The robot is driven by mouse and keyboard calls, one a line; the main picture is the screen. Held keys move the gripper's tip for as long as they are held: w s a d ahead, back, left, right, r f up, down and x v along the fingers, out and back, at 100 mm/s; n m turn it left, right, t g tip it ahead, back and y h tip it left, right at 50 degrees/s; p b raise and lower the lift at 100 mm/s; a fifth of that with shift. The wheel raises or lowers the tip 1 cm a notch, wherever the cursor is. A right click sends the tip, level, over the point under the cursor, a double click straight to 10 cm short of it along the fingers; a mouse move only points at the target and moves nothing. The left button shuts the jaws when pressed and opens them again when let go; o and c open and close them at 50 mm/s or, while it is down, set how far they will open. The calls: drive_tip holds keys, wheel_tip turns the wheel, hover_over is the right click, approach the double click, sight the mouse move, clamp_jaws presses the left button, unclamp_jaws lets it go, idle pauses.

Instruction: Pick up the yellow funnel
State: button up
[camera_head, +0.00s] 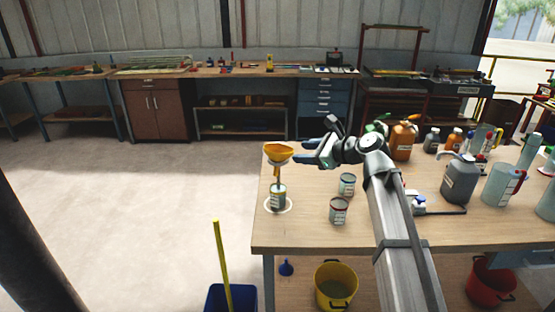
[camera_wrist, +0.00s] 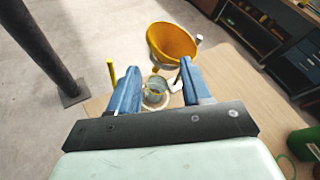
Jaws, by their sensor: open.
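The yellow funnel (camera_head: 278,153) is held upright above a can (camera_head: 279,196) near the left edge of the wooden table. It also shows in the wrist view (camera_wrist: 172,43), tilted in the picture, beyond my fingertips. My gripper (camera_head: 308,152) is to the right of the funnel at about the height of its bowl, with its fingers pointing left towards it. The can stands on a pale round base (camera_head: 288,206). Whether a fingertip touches the funnel is unclear.
Two small cans (camera_head: 347,184) and (camera_head: 339,210) stand below my arm on the table (camera_head: 290,235). Several bottles and jugs, including an orange jug (camera_head: 403,141) and a grey jug (camera_head: 459,180), crowd the right side. The table's front left is clear.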

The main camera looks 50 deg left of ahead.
sight(274, 159)
drive_tip(key=x, duration=1.2)
drive_tip(key=shift+s+a+f, duration=0.1)
drive_tip(key=shift+a+f, duration=0.05)
drive_tip(key=shift+a, duration=0.15)
drive_tip(key=shift+c, duration=0.2)
clamp_jaws()
